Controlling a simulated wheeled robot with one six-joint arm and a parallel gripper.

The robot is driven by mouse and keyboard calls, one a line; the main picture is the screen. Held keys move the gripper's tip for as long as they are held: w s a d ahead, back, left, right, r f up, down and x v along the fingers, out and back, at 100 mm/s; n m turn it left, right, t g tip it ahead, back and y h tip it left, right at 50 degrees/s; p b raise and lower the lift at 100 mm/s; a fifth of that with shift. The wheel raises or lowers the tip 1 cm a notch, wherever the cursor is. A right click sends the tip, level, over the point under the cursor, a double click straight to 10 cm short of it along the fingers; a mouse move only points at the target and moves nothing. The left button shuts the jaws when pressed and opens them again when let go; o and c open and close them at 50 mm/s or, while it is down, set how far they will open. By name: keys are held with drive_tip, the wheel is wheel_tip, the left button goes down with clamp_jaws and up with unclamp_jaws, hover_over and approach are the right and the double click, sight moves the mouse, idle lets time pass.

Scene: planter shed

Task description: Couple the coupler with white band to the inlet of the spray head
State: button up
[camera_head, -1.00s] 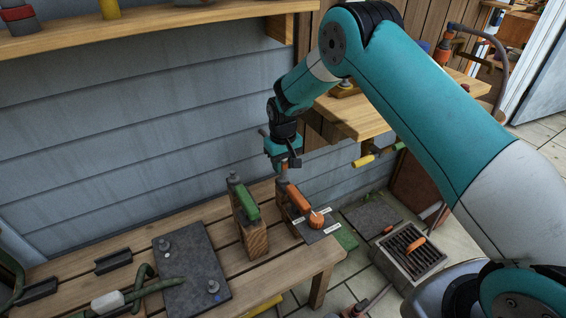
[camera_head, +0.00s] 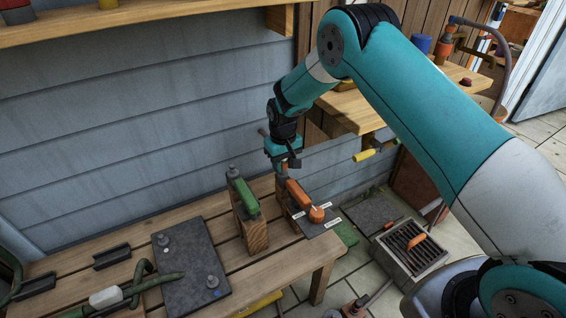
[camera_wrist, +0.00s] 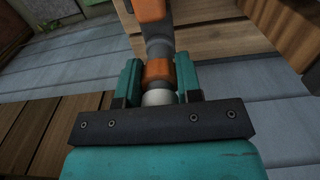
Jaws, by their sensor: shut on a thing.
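An orange spray head (camera_head: 302,195) rests on a wooden block on the bench; it also shows at the top of the wrist view (camera_wrist: 150,10). My gripper (camera_head: 285,166) is at its rear upper end, fingers pointing down. In the wrist view my gripper (camera_wrist: 158,84) is shut around the coupler (camera_wrist: 158,71), an orange collar with a whitish band (camera_wrist: 158,97) at its base. The coupler lines up with the spray head's grey inlet (camera_wrist: 160,46) and looks to meet it. Whether it is seated I cannot tell.
A green spray head (camera_head: 243,197) on its own block stands close to the left. A dark plate (camera_head: 190,270) with grey fittings and a green hose (camera_head: 165,283) with a white part lie further left. A wall stands behind the bench; a grate (camera_head: 412,245) is on the right.

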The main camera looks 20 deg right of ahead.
drive_tip(key=o, duration=1.1)
drive_tip(key=shift+f, duration=0.15)
drive_tip(key=shift+o, duration=0.2)
